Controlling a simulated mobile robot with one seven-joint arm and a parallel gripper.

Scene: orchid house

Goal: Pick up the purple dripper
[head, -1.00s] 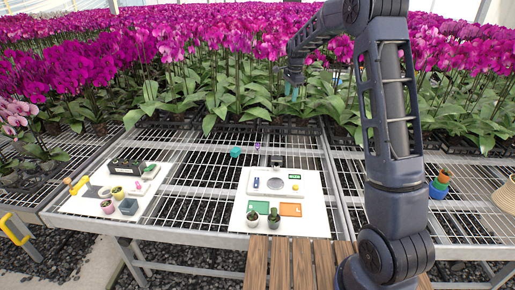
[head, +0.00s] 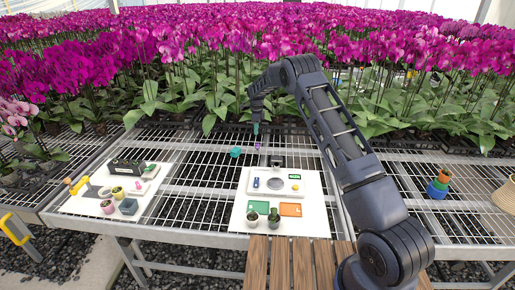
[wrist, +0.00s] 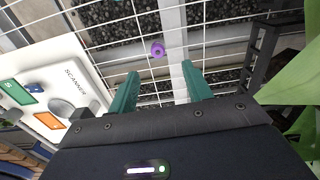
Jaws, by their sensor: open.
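The purple dripper (head: 257,147) is a small purple piece on the wire-mesh bench, behind the white scanner board. In the wrist view the purple dripper (wrist: 158,49) lies beyond my fingertips, roughly between their lines, with a ring-like shape. My gripper (head: 256,128) hangs just above and behind it in the head view, pointing down. In the wrist view my gripper (wrist: 160,82) shows two green fingers spread apart with nothing between them.
A scanner board (head: 249,212) with a round plate, green and orange pads and small pots stands in front. A teal object (head: 235,152) lies left of the dripper. Orchids crowd behind. Another white board (head: 80,204) with pots is at left.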

